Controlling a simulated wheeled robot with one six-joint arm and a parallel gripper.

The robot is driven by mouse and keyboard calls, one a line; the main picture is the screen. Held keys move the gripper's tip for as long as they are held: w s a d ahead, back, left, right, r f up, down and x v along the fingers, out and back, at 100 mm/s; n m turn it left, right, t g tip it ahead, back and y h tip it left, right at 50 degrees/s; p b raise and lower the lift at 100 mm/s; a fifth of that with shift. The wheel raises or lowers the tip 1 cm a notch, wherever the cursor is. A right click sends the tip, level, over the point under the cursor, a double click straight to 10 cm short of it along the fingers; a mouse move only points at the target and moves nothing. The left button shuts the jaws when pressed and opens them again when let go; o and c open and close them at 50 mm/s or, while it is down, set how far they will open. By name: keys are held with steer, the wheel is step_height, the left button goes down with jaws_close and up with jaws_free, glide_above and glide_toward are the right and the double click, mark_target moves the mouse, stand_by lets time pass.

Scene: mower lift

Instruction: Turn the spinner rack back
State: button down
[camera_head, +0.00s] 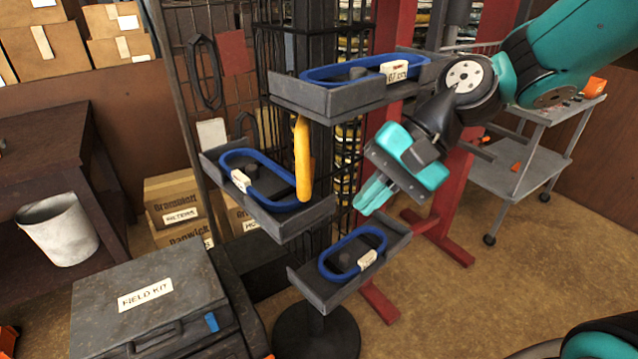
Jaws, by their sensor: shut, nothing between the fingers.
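The spinner rack (318,262) stands in the middle of the head view on a round black base. It has three grey trays at different heights: a top tray (330,105), a middle-left tray (290,226) and a lower-right tray (318,294). Each tray holds a blue loop with a white tag. A yellow-orange upright handle (302,160) hangs below the top tray, in front of the post. My gripper (366,207) is teal, shut and empty. It is right of the handle, between the top and lower-right trays, and appears close above the lower-right tray. Whether it touches the rack cannot be told.
A grey case marked FIELD KIT (146,300) sits front left. A white bucket (58,228) and cardboard boxes (172,198) are at left. Red posts (455,185) stand behind my arm. A grey cart (530,165) is at right. The floor at lower right is mostly clear.

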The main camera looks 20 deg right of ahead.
steer(key=w+d+f+m+t+y, duration=0.25)
steer(key=w+d+m, duration=0.3)
steer(key=m, duration=0.35)
steer(key=m+t+y, duration=0.2)
steer(key=m+y, duration=0.1)
steer(key=m, duration=0.4)
glide_toward(327, 198)
steer(key=shift+h, duration=0.25)
steer(key=shift+w+a+r, duration=0.1)
steer(key=shift+w+a, duration=0.4)
steer(key=shift+a, duration=1)
steer(key=shift+w+a+r, duration=0.1)
steer(key=shift+w+a, duration=0.4)
steer(key=shift+a, duration=1)
steer(key=shift+w+a+r, duration=0.1)
steer(key=shift+w+a, duration=0.35)
steer(key=shift+a, duration=1.05)
steer(key=shift+p, duration=0.3)
